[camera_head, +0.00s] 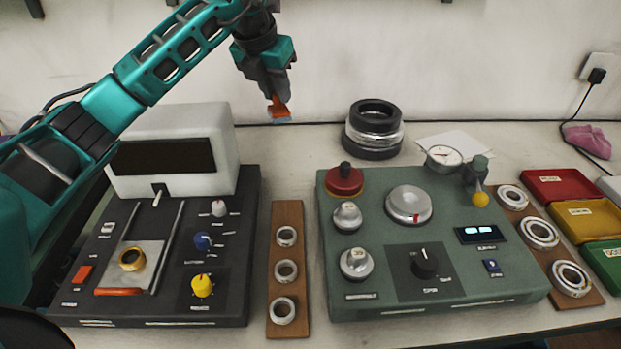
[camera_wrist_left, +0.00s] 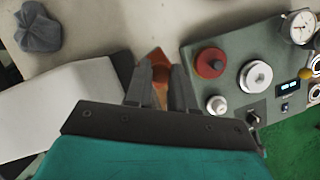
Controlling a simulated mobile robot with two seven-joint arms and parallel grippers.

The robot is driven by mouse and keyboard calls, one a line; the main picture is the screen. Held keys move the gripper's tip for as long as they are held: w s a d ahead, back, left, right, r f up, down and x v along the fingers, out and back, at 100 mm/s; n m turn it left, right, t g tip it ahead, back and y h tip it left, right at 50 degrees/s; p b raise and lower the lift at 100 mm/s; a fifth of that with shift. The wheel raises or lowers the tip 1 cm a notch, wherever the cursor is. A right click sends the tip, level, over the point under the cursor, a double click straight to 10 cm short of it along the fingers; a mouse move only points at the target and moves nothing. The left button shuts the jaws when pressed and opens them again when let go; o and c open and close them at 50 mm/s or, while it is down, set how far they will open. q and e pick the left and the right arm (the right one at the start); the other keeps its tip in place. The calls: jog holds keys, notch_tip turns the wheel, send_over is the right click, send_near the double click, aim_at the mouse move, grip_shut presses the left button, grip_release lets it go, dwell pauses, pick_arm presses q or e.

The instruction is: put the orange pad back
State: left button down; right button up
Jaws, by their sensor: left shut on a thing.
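My left gripper (camera_head: 276,92) hangs in the air near the back wall, above the bench between the dark left device and the green device. It is shut on the orange pad (camera_head: 279,107), which sticks out below the fingertips and has a bluish-grey lower edge. The left wrist view also shows the gripper (camera_wrist_left: 161,82) with the orange pad (camera_wrist_left: 160,56) between its fingers, partly hidden by them. The pad touches nothing else that I can see. My right gripper is not in view.
The dark device (camera_head: 255,215) carries a white box (camera_head: 222,130), a brass ring (camera_head: 132,259) and an orange bar (camera_head: 118,291). A wooden strip (camera_head: 290,325) with rings lies beside the green device (camera_head: 375,300). Dark and silver rings (camera_head: 374,128) stand behind it. Coloured trays (camera_head: 560,175) are at right.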

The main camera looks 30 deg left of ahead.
pick_arm(q)
jog(key=shift+w+r+n, duration=0.2)
jog(key=shift+w+n, duration=0.2)
jog(key=shift+w, duration=0.15)
jog(key=shift+w+f, duration=0.2)
jog(key=shift+w, duration=0.05)
notch_tip(320, 180, down, 19)
jog(key=shift+f+b, duration=0.2)
jog(key=shift+b, duration=0.4)
jog(key=c, duration=1.4)
grip_release()
jog(key=shift+f, duration=0.15)
jog(key=o, duration=0.4)
jog(key=shift+o, duration=0.2)
